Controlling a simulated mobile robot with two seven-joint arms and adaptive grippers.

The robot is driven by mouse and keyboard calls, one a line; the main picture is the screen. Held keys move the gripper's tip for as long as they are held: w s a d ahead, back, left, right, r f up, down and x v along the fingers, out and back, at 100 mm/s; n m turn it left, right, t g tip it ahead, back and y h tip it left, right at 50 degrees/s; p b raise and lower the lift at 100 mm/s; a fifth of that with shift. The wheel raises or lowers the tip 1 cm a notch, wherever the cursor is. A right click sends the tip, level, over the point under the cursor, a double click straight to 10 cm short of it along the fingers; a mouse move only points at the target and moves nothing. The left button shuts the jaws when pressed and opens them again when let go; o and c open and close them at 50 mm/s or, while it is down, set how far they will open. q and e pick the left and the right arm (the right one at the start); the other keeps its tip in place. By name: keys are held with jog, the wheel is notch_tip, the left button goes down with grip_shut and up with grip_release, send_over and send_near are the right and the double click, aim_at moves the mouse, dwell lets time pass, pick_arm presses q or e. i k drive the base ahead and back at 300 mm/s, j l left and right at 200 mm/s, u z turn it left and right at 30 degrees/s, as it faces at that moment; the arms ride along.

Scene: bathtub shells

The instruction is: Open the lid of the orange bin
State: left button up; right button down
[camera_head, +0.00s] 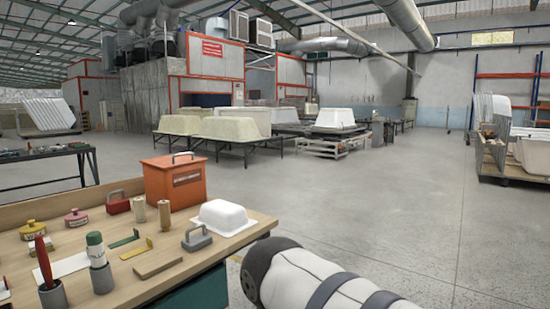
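The orange bin (172,186) stands near the back edge of the wooden workbench at the left. It is box-shaped with a dark label on its front. Its orange lid (174,162) lies flat on top and looks shut, with a dark grey handle (182,156) standing up from it. A thick white and dark arm link of mine fills the lower middle, right of the bench. Neither of my grippers shows, so I cannot tell how they stand or where they are relative to the bin.
Two wooden cylinders (164,214), a red handled block (118,204) and cups with tools (101,278) stand in front and left. Open floor (400,210) lies beyond.

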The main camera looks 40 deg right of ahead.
aim_at(164, 163)
jog(key=z, duration=0.6)
jog(key=i+l+u, duration=0.1)
jog(key=l, duration=0.25)
jog(key=i+l+u, duration=0.1)
jog(key=i+l, duration=0.2)
jog(key=i+l+u, duration=0.1)
jog(key=l, duration=0.35)
jog(key=i+l+u, duration=0.1)
jog(key=i+l, duration=0.15)
jog(key=l, duration=0.15)
jog(key=i+l, duration=0.15)
jog(key=l, duration=0.25)
jog(key=i+l+u, duration=0.15)
jog(key=l, duration=0.25)
